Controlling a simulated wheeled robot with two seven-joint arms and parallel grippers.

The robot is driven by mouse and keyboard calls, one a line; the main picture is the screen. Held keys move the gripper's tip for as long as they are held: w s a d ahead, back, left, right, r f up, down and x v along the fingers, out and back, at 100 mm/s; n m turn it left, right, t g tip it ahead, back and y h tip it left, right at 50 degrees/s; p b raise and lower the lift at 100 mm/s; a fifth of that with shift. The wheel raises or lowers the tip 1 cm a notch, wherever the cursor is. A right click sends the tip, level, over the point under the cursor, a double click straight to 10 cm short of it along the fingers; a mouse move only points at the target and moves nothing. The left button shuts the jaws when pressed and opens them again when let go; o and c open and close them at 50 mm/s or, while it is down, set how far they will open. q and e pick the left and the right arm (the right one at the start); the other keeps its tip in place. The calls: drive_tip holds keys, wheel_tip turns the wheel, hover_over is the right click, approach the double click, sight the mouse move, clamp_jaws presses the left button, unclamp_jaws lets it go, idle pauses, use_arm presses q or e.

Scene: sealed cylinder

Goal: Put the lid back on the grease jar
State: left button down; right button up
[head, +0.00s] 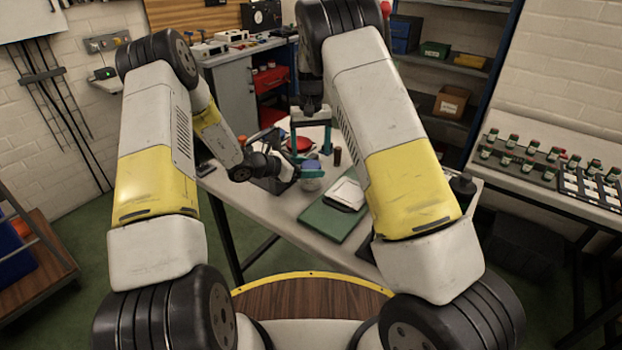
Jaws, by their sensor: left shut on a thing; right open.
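My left gripper (312,174) reaches in from the left, low over the workbench. It is shut on a small greyish jar (311,184); its fingers hide part of it. A blue round piece (311,164) shows at the jar's upper end; I cannot tell whether it is a lid or part of the jar. My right gripper (314,149) points down above and behind the jar, its teal fingers apart and nothing seen between them. A red round object (298,144) lies behind the jar near the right gripper's left finger; I cannot tell whether it is the lid.
The workbench (283,207) carries a dark red cylinder (337,156) right of the jar. A green mat (326,222) with white paper (345,194) lies in front. A dark bottle (462,185) stands at the right. My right arm hides part of the bench.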

sight(311, 165)
use_arm(q)
drive_tip(key=shift+s+a+f, duration=0.1)
drive_tip(key=shift+a+f, duration=0.05)
drive_tip(key=shift+f, duration=0.15)
use_arm(e)
wheel_tip(311, 165, up, 3)
drive_tip(key=n, duration=0.4)
drive_tip(key=shift+f, duration=0.15)
drive_tip(key=shift+f, duration=0.1)
drive_tip(key=shift+f, duration=3.95)
drive_tip(key=shift+c, duration=0.5)
drive_tip(key=c, duration=1.4)
drive_tip(key=shift+c, duration=0.2)
drive_tip(key=shift+m, duration=0.8)
drive_tip(key=o, duration=1.6)
